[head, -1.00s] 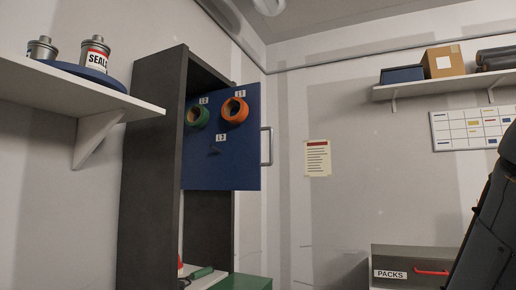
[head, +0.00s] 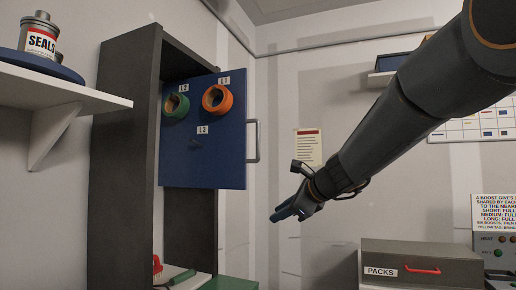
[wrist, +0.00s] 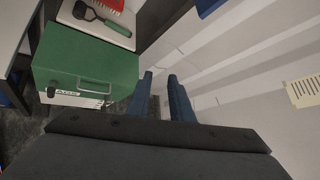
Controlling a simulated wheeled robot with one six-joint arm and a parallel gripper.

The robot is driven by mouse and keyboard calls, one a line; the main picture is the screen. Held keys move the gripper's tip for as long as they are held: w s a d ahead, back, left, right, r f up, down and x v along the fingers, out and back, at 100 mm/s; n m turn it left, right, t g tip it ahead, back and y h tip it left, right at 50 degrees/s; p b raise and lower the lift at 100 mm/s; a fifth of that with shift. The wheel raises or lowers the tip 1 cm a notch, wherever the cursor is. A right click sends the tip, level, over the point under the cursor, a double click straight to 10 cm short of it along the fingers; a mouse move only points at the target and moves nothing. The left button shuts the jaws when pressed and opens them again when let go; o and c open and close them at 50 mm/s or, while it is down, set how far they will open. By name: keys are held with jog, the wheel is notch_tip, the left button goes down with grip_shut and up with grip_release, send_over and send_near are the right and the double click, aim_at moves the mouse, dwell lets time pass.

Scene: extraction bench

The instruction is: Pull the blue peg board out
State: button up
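The blue peg board (head: 205,150) sits upright in a tall dark cabinet (head: 124,150), partly outside its right side. A green ring (head: 176,106) and an orange ring (head: 217,99) hang on it at the labels; a third labelled peg (head: 196,143) is bare. A pale upright handle (head: 257,140) is on the board's right edge. My gripper (head: 277,214) is below and right of the handle, apart from it. In the wrist view its two blue fingers (wrist: 161,75) stand apart with nothing between them. A blue corner at that view's top (wrist: 207,6) may be the board.
A PACKS box (head: 422,262) stands lower right. A shelf (head: 75,93) with a SEALS can (head: 40,40) is at left.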

aim_at(259, 133)
jog(key=w+a+r+m+t+y+p, duration=0.15)
jog(key=r+m, duration=0.25)
jog(key=r, duration=0.8)
jog(key=w+a+r+m+t+y, duration=0.1)
jog(key=w+r+m+t+y, duration=0.2)
jog(key=r, duration=1)
jog(key=shift+m+h, duration=0.5)
jog(key=shift+h, duration=0.25)
jog(key=shift+p+x, duration=1.7)
jog(key=shift+x, duration=2.3)
jog(key=shift+w+d+f, duration=0.1)
jog(key=shift+d, duration=0.05)
grip_shut()
